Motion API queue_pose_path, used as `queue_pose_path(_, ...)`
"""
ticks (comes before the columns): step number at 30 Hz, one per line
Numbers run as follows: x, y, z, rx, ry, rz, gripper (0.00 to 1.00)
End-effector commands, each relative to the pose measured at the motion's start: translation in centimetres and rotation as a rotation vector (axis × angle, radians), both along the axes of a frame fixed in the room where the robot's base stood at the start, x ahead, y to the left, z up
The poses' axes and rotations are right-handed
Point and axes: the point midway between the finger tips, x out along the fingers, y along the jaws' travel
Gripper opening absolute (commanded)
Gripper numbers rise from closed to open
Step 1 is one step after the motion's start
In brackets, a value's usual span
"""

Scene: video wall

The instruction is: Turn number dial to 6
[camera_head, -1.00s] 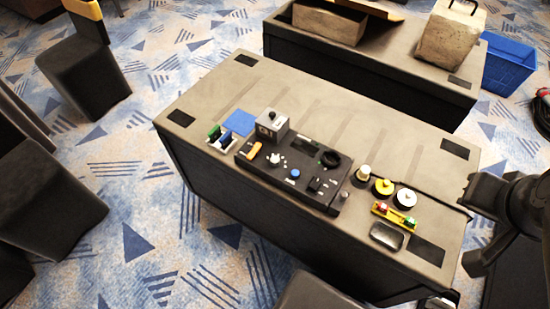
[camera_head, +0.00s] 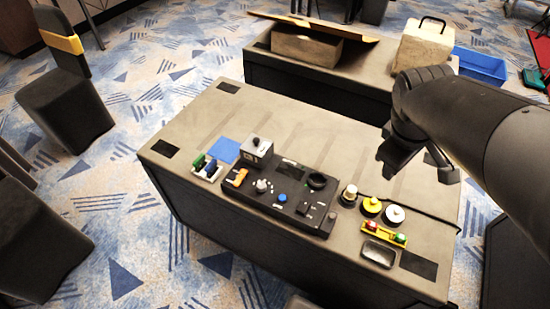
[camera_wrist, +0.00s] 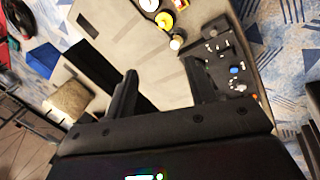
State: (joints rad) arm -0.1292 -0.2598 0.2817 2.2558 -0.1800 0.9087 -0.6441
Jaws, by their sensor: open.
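A black control panel (camera_head: 275,204) lies on the grey table. It carries a white knob (camera_head: 262,186), a blue button (camera_head: 282,198), a dark round dial (camera_head: 317,181) and small switches. I cannot tell which one is the number dial, and no digits are readable. In the wrist view the panel (camera_wrist: 226,72) is at the upper right, beyond my right finger. My gripper (camera_head: 420,172) is open and empty, above the right part of the table and apart from the panel. Its two fingers (camera_wrist: 162,72) show spread in the wrist view.
A grey box (camera_head: 256,152) stands behind the panel. White and yellow round pieces (camera_head: 372,205), a yellow bar with red and green ends (camera_head: 384,232) and a dark tray (camera_head: 379,254) are at its right. A second table (camera_head: 350,78) with boxes stands behind. The table's back middle is clear.

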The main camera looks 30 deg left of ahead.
Motion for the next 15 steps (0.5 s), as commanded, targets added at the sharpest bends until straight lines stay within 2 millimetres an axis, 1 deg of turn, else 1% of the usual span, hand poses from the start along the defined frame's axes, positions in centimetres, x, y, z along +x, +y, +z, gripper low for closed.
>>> queue_pose_path(1, 0.8, 1.7, -0.9, -0.034, 0.03, 0.103, 0.5)
queue_pose_path(5, 2.1, 6.0, -2.9, -0.11, 0.095, 0.375, 0.5)
queue_pose_path(6, 2.4, 7.3, -3.5, -0.131, 0.113, 0.458, 0.5)
queue_pose_path(10, 3.0, 11.8, -5.9, -0.185, 0.171, 0.732, 0.5)
queue_pose_path(15, 2.8, 17.9, -9.3, -0.229, 0.237, 1.09, 0.5)
